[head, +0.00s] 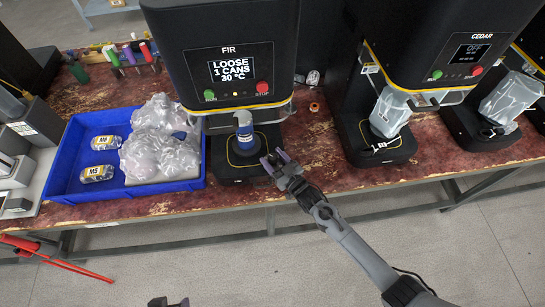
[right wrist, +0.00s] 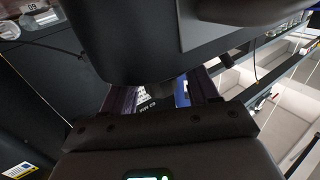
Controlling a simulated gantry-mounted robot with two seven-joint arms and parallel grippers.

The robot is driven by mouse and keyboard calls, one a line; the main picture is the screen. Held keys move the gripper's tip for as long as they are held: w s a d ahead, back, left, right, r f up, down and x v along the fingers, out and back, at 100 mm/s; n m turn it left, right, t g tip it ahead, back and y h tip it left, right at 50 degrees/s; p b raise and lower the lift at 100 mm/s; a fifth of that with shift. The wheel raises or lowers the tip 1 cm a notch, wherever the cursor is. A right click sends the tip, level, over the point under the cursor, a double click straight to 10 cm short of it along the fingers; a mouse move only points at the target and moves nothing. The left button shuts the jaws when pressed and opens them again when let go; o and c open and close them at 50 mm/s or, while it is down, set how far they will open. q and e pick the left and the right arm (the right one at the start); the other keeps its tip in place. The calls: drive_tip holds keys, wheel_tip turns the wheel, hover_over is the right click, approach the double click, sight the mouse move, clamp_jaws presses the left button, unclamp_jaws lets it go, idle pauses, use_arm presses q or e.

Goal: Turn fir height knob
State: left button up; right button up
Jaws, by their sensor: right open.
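The FIR machine (head: 235,50) stands upright at the centre of the head view. Its display reads LOOSE, 1 CANS, 30 °C. A blue-banded can (head: 246,145) stands on its base, under the grey head. I cannot pick out the height knob for certain. My right gripper (head: 274,160) is open at the right front of the FIR base. In the right wrist view, the right gripper (right wrist: 162,98) has its fingers apart, with a dark part bearing small lettering (right wrist: 148,104) showing between them; contact is unclear. My left gripper (head: 170,302) barely shows at the bottom edge.
A blue tray (head: 62,178) left of FIR holds clear bags and small labelled packs. The CEDAR machine (head: 450,45) stands to the right, with a bag over its can position. Several coloured tools (head: 128,58) lie behind the tray. The table's front edge is close to my right arm.

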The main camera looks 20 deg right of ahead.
drive_tip(key=p+v, duration=0.1)
drive_tip(key=v, duration=0.9)
drive_tip(key=shift+s, duration=0.1)
